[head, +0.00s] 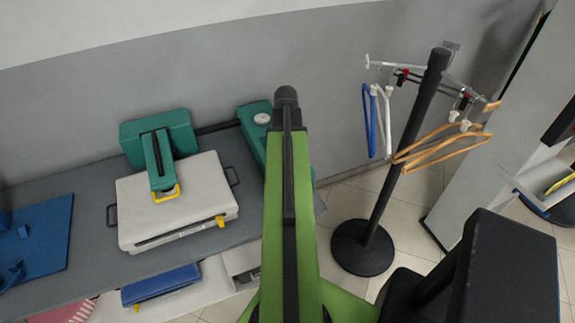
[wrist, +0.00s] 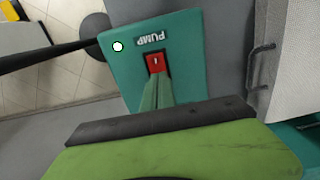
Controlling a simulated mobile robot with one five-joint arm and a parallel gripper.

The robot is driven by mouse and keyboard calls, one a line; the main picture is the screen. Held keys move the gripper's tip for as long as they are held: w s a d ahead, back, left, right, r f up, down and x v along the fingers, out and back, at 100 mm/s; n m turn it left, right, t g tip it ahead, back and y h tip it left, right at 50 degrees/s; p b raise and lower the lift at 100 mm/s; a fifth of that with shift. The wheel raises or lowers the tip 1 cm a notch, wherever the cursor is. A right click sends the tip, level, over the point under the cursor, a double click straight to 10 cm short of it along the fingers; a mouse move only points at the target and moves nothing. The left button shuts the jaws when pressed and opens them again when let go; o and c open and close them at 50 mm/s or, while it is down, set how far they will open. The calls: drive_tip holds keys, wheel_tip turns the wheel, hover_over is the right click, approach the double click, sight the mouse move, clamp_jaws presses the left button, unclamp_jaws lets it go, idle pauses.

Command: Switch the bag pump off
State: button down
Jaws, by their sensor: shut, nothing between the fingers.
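The bag pump is a teal box (wrist: 190,45) with an upside-down PUMP label in the wrist view. Its red rocker switch (wrist: 155,62) sits in a dark frame below the label. A small bright white round spot (wrist: 118,46) shows near the box's edge. My gripper (wrist: 156,80) is shut and empty, its green fingertips right at the lower edge of the switch; I cannot tell whether they touch it. In the head view the teal pump (head: 250,128) with a round gauge (head: 262,118) stands at the counter's back right, partly hidden by my arm. My gripper is hidden there.
A white press (head: 180,205) with a teal head and yellow handle stands left of the pump on the grey counter (head: 70,178). A blue cloth (head: 38,240) lies further left. A black stand (head: 365,245) with hangers is on the right.

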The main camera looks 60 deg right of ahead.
drive_tip(key=shift+f, duration=0.25)
drive_tip(key=shift+r, duration=0.1)
wheel_tip(320, 180, up, 7)
drive_tip(key=p, duration=0.6)
drive_tip(key=shift+p, duration=0.3)
